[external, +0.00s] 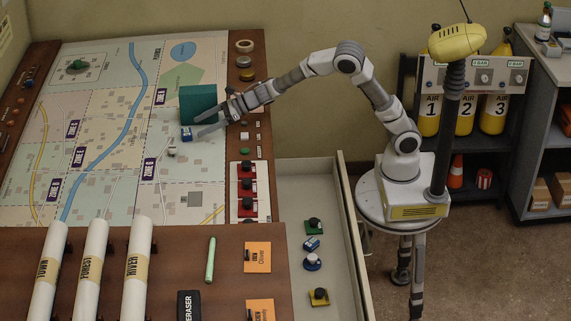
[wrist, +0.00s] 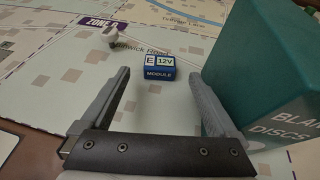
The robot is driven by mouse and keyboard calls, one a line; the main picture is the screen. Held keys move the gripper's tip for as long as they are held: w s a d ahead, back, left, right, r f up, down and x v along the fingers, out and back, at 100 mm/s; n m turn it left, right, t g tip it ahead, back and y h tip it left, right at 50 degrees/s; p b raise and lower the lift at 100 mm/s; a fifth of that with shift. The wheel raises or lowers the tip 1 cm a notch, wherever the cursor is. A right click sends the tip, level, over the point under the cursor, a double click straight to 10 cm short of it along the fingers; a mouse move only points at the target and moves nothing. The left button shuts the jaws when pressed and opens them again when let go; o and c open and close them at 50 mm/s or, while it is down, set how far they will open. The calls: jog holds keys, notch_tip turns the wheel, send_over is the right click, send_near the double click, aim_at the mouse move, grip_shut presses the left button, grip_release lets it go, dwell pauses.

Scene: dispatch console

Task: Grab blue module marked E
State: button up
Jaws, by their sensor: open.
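The blue module (wrist: 160,73) lies on the map board in the wrist view, with a white label reading E, 12V and MODULE. It also shows in the external view (external: 186,134) as a small blue block just left of the fingertips. My gripper (wrist: 164,82) is open, one finger on each side of the module's line, with the module just beyond or between the fingertips. I see no contact. In the external view my gripper (external: 210,124) reaches left low over the map, close to the teal box.
A teal box (wrist: 262,60) labelled BLANK DISCS stands close beside my right finger. A small white and grey piece (wrist: 111,35) sits beyond the module to the left. The map board (external: 110,185) is mostly clear. An open drawer (external: 293,190) holds several coloured pieces.

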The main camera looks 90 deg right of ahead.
aim_at(190, 131)
jog(key=shift+x, duration=3)
jog(key=shift+c, duration=0.3)
grip_shut()
